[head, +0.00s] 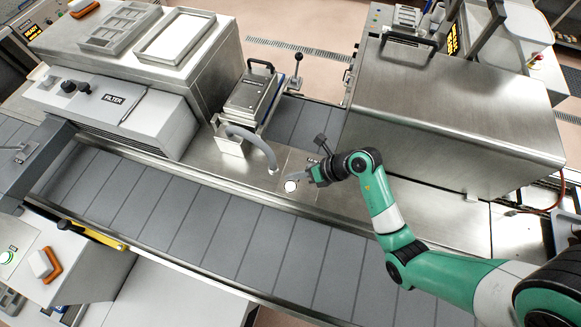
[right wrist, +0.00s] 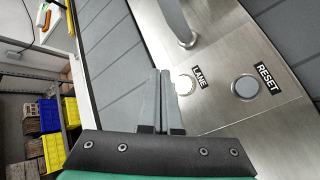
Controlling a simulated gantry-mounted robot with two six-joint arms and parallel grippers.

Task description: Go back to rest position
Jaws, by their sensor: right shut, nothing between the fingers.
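My right gripper (head: 298,177) is at the end of my green and white arm, over the steel panel beside the conveyor in the head view. In the right wrist view its two grey fingers (right wrist: 160,74) are together with nothing between them. The fingertips are close to a round pale button labelled LANE (right wrist: 184,85); I cannot tell whether they touch it. That button also shows in the head view (head: 290,186). A second round button, labelled RESET (right wrist: 245,88), lies to its right in the wrist view. My left gripper is not in view.
A curved grey spout (head: 254,140) stands just left of the gripper. A large steel housing (head: 455,105) is behind my right arm. A FILTER unit (head: 105,105) is at the left. The grey slatted conveyor (head: 200,215) runs in front and is bare. Yellow crates (right wrist: 52,150) stand beyond it.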

